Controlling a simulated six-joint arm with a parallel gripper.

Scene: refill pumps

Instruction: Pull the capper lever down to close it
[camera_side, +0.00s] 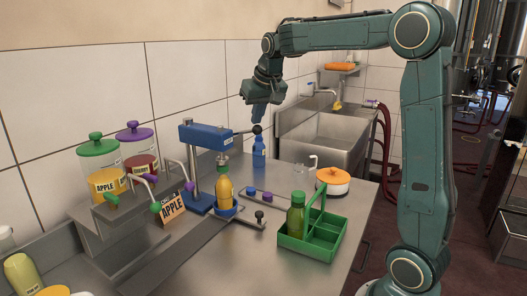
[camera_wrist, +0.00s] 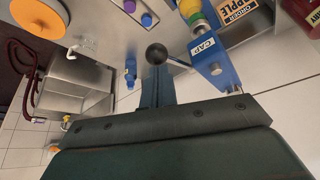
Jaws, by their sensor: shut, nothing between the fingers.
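The blue capper (camera_side: 205,135) stands at the middle of the bench. Its dark lever sticks out to the right, roughly level, and ends in a black ball knob (camera_side: 257,129). A yellow-orange bottle (camera_side: 224,188) with a green top stands upright under the capper head. My gripper (camera_side: 259,119) points down with its shut, empty fingers just above the knob; I cannot tell if they touch. In the wrist view the knob (camera_wrist: 156,54) is just beyond my fingertips (camera_wrist: 155,72), and the capper (camera_wrist: 212,62) marked CAP is to the right.
A blue bottle (camera_side: 259,152) stands behind, below the knob. A green crate (camera_side: 305,246) holding a green bottle (camera_side: 296,214) is at the front right, with an orange-lidded pot (camera_side: 332,182) behind it. A sink (camera_side: 325,135) is at the back.

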